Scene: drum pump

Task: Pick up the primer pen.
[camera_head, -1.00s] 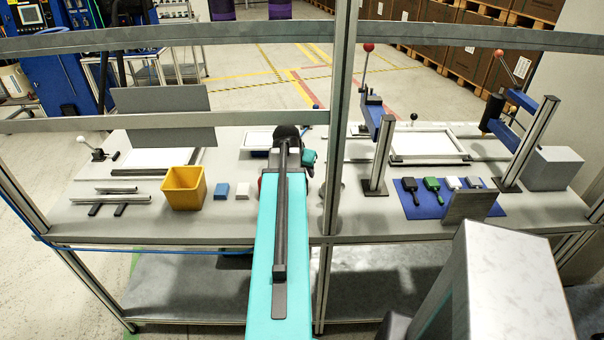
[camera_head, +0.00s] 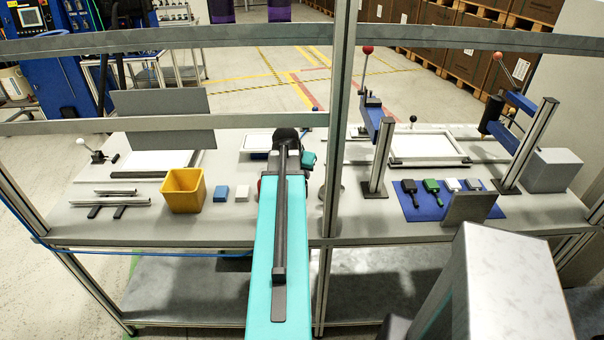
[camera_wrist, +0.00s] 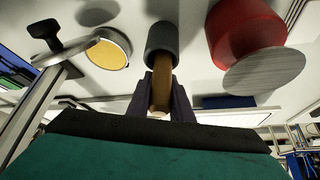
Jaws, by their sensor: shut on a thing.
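In the wrist view, my gripper (camera_wrist: 161,84) has its two dark fingers shut on a slim brown rod with a dark grey cylindrical end, the primer pen (camera_wrist: 161,94) as far as I can tell. The pen's grey end points away from the gripper, above the light grey bench surface; whether it touches anything there is not clear. In the head view, my arm reaches over the bench and hides the fingers and the pen.
In the wrist view, a red cylinder (camera_wrist: 243,32) stands close right of the pen, and a round yellow-faced thing (camera_wrist: 107,50) is at left. In the head view, a yellow bin (camera_head: 184,191) stands left of my arm. A frame upright (camera_head: 340,120) rises close at right.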

